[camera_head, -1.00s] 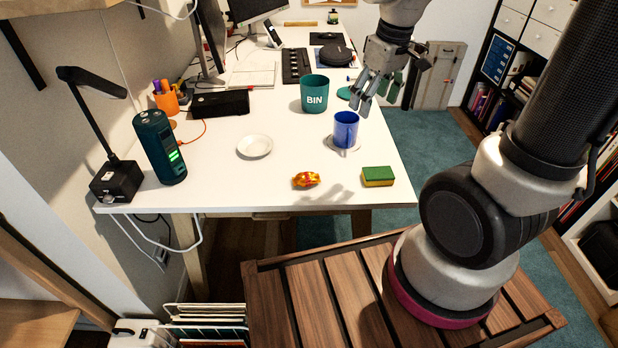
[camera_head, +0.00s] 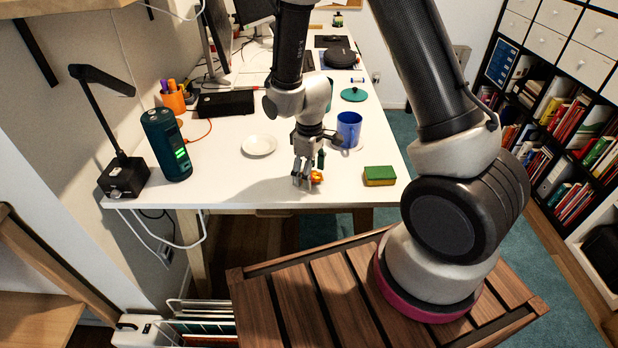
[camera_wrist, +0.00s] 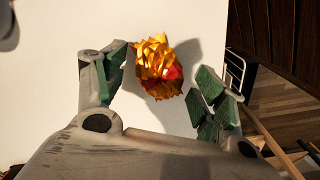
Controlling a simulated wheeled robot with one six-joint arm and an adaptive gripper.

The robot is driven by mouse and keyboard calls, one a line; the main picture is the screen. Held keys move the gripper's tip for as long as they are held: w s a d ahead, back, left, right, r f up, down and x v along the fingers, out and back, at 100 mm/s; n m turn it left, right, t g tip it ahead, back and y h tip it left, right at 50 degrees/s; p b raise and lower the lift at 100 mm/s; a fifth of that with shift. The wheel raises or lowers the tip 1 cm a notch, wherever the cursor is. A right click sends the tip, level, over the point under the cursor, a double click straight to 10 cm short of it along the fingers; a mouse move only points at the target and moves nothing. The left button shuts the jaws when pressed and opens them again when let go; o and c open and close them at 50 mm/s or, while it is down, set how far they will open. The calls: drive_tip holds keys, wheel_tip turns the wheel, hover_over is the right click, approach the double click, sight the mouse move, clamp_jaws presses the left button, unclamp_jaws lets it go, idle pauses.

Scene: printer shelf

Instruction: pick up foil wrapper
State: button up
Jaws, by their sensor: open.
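The foil wrapper (camera_wrist: 158,68) is a crumpled orange, gold and red ball on the white desk. In the wrist view it lies between and slightly beyond the green pads of my gripper (camera_wrist: 166,92). In the head view my gripper (camera_head: 308,176) points down at the desk's near part, and only a bit of the wrapper (camera_head: 317,177) shows behind the fingers. My gripper is open, with nothing held.
A green and yellow sponge (camera_head: 380,175) lies to the right. A blue cup (camera_head: 349,128) stands behind, and a white saucer (camera_head: 259,145) is at left. A dark green cylinder (camera_head: 167,145) and lamp (camera_head: 122,170) stand far left. The desk's front edge is close.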

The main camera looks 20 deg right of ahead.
drive_tip(key=shift+f, duration=0.55)
drive_tip(key=c, duration=0.8)
